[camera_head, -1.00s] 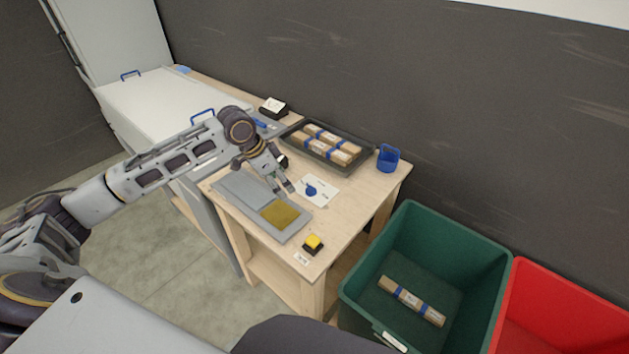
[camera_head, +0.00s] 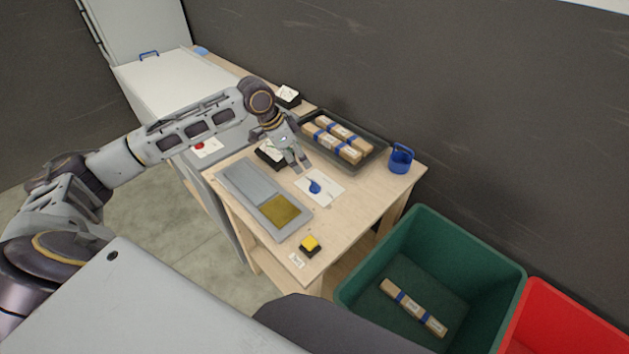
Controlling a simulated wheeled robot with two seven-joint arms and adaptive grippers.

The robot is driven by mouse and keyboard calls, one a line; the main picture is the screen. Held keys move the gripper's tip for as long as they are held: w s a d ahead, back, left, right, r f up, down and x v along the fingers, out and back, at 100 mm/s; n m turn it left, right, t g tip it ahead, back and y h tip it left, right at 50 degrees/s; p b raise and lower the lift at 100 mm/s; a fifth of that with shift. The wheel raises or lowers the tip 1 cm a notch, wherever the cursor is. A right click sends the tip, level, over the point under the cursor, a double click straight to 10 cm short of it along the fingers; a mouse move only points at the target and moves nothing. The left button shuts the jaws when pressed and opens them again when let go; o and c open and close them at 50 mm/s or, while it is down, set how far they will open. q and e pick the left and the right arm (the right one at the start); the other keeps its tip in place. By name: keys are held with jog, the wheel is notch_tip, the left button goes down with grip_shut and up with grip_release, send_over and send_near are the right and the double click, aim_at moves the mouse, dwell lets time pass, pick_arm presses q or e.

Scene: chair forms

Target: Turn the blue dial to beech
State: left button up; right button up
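The blue dial (camera_head: 314,186) sits on a white card (camera_head: 329,192) on the wooden table (camera_head: 355,215). Its pointer shows, but the card's markings are too small to read. My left gripper (camera_head: 302,167) is above the table, just behind and left of the dial, pointing down. It looks apart from the dial. Its two fingers show with a small gap between them, and nothing is seen between them. My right gripper is not in view.
A grey panel with a yellow square (camera_head: 281,210) lies left of the dial. A yellow button (camera_head: 310,244) is at the front. Green (camera_head: 490,262) and red (camera_head: 560,325) bins stand right.

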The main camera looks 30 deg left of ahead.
aim_at(315, 183)
pick_arm(q)
jog(key=x, duration=1.2)
jog(key=shift+x, duration=0.95)
jog(key=c, duration=1)
